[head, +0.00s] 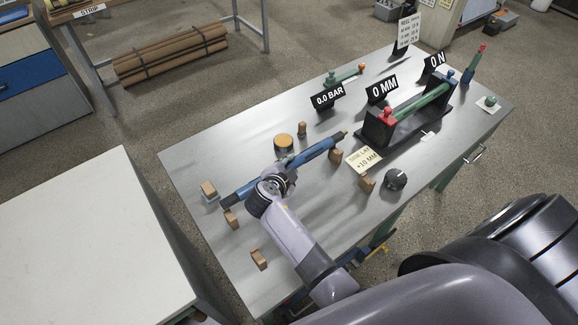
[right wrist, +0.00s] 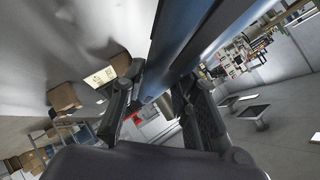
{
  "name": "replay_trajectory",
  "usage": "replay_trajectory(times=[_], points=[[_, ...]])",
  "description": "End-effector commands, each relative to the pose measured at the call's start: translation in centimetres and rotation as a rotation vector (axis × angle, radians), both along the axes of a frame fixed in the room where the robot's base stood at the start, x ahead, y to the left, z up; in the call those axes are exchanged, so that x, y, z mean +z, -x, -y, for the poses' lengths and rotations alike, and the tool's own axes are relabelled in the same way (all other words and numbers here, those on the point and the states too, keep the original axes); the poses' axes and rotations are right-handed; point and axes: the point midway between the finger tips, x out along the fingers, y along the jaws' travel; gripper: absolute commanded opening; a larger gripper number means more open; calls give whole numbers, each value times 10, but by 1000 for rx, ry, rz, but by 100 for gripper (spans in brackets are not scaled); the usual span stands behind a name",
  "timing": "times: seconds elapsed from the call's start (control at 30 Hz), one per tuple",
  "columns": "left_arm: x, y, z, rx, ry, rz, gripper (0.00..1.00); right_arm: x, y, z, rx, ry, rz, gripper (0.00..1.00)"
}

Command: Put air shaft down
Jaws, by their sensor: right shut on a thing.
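In the right wrist view the blue shaft (right wrist: 182,45) runs between the two dark fingers (right wrist: 160,112). The shaft's ends are close to wooden blocks; I cannot tell whether it touches them or hangs just above. My left gripper is not in view.
Wooden blocks (head: 260,260) stand around the shaft on the table (head: 200,155). A round gold-topped piece (head: 284,143) is behind it, and a black knob (head: 396,179) is to the right. A black stand with a green roller (head: 420,103) is further right. A white-topped cabinet (head: 75,240) stands left.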

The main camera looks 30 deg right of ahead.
Motion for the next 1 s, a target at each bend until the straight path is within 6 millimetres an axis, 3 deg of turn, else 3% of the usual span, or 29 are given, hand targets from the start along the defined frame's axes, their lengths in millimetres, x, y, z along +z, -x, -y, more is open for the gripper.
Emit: replay_trajectory(times=[1.0], points=[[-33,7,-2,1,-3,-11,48,-52,-1,0,2,2,4,0]])
